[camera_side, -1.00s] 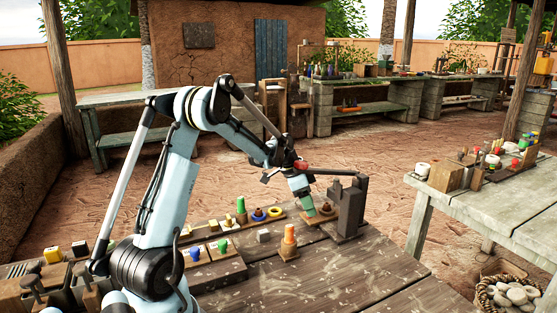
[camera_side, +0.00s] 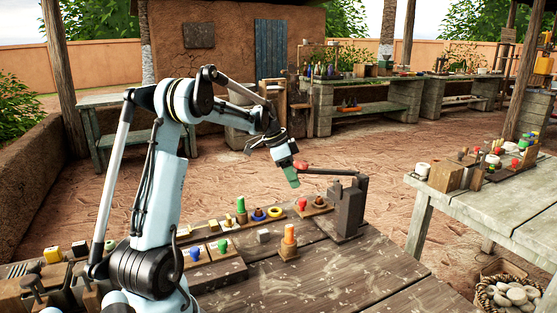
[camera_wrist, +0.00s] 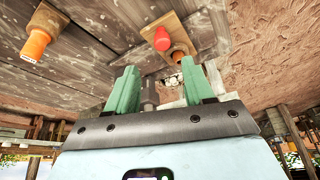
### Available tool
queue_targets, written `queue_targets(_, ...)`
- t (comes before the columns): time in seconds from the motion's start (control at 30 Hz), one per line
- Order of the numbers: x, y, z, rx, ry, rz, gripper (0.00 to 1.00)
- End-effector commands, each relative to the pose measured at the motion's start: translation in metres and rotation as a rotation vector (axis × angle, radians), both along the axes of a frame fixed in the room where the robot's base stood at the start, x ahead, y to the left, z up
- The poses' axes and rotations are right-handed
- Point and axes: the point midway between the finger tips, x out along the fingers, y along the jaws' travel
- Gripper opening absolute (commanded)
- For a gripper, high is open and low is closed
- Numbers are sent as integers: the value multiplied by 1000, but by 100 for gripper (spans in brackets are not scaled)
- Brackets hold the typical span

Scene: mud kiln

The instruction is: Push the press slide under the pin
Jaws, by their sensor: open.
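The press (camera_side: 349,208) is a dark upright block with a lever arm ending in a red knob (camera_side: 300,165). The wooden press slide (camera_side: 322,210) lies on the table at the press's left foot, with a red piece (camera_side: 302,203) at its left end and a brown knob closer to the press. In the wrist view, a wooden plate, likely the slide (camera_wrist: 150,27), lies beyond my fingertips. My gripper (camera_side: 292,182) hangs above and left of the slide, apart from it. Its two green fingers are open and empty in the wrist view (camera_wrist: 162,82). I cannot make out the pin.
An orange peg on a wooden base (camera_side: 289,240) stands in front of the slide. A grey block (camera_side: 263,236), a blue ring (camera_side: 259,214), a yellow ring (camera_side: 275,212) and a green peg (camera_side: 241,208) stand left. The table's front right is clear.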

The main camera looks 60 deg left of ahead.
Motion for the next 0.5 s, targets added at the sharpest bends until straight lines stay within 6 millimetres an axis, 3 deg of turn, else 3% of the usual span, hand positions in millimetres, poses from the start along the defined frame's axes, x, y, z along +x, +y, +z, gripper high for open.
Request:
queue_targets(0.23, -16, 7, 41, 0, -1, 2, 52)
queue_targets(0.5, 11, -2, 40, 2, 201, 158, 52)
